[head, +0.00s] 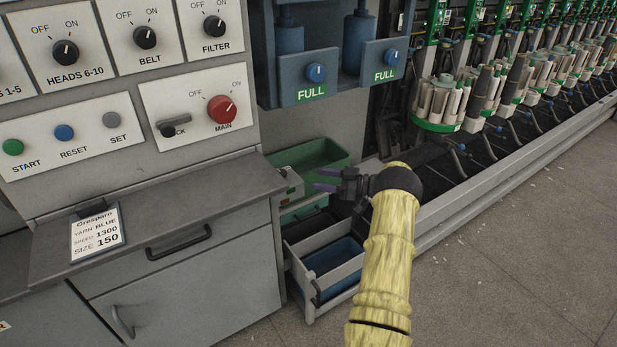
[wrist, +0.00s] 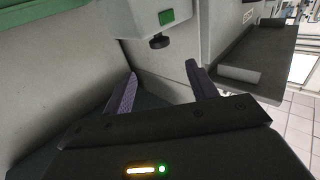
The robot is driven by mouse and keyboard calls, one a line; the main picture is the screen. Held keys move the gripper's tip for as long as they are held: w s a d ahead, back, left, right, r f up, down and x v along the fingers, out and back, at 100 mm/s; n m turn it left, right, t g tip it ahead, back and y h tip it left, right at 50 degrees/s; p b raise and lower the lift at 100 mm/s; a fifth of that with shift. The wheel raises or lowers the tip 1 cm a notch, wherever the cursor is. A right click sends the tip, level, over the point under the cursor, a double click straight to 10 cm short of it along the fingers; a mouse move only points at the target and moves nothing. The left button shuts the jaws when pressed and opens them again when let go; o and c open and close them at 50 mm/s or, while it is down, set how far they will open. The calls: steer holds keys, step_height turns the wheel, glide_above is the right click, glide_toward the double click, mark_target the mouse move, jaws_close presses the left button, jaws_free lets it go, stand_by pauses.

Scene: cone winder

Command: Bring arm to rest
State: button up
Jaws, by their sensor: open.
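My gripper (head: 326,180) is at the end of my yellow-sleeved arm, in front of the green bin (head: 318,156) beside the control cabinet in the head view. Its two purple fingers point left and stand apart with nothing between them. In the wrist view my gripper (wrist: 158,88) shows the same open, empty fingers. Beyond them are grey panels and a grey housing (wrist: 148,22) with a green patch and a dark knob under it. I cannot tell whether the fingers touch anything.
The control cabinet (head: 190,290) with its ledge (head: 150,215) is at the left. A low drawer with a blue bin (head: 333,262) stands open below my gripper. Blue dispensers marked FULL (head: 311,94) hang above.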

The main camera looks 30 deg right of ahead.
steer(key=shift+s+d, duration=0.4)
steer(key=shift+d, duration=0.05)
steer(key=shift+a, duration=0.1)
